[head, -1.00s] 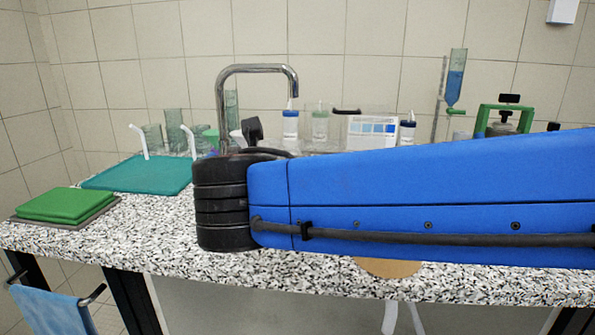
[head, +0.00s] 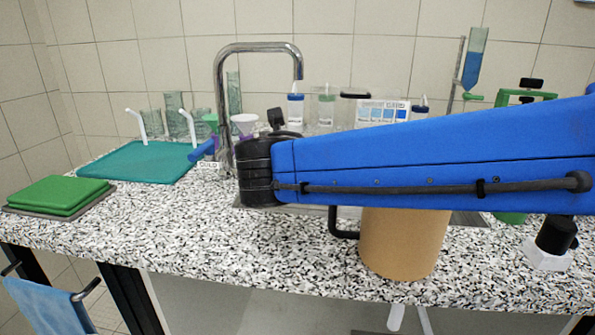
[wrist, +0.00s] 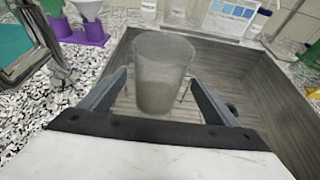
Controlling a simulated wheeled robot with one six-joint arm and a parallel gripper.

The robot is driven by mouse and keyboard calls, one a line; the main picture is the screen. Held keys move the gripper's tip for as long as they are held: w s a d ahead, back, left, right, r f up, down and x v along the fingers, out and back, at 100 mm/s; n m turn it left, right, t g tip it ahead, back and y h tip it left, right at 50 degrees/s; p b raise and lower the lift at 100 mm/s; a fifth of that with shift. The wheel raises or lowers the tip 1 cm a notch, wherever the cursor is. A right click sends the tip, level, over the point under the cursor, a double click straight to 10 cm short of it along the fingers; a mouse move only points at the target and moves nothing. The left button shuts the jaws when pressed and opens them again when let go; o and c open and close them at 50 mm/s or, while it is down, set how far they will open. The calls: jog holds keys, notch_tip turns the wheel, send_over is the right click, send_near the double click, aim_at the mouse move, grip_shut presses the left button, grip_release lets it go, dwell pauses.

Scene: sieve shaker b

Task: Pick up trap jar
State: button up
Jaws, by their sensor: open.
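In the wrist view, a grey translucent jar (wrist: 163,85), wider at the top and open, stands upright in the sink; I take it to be the trap jar. My gripper (wrist: 157,79) is open, with one finger to each side of the lower part of the jar in the picture. I see no clear contact, and the depth between fingertips and jar is hard to judge. In the head view my blue arm covers the sink area, so the jar and my fingers cannot be made out there.
The grey sink (wrist: 240,65) walls surround the jar. The tap (head: 222,90) and a purple funnel stand (wrist: 85,35) are to the left. A brown cylinder (head: 400,245) stands at the front. Bottles (head: 326,110) line the back. The speckled counter (head: 170,215) is clear at front left.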

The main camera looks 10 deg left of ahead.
jog(key=shift+r+x, duration=0.1)
jog(key=shift+x, duration=1.9)
jog(key=shift+r+x, duration=0.15)
jog(key=shift+x, duration=1.8)
jog(key=shift+a, duration=0.1)
jog(key=c, duration=1.2)
jog(key=shift+c, duration=0.8)
jog(key=shift+r, duration=0.15)
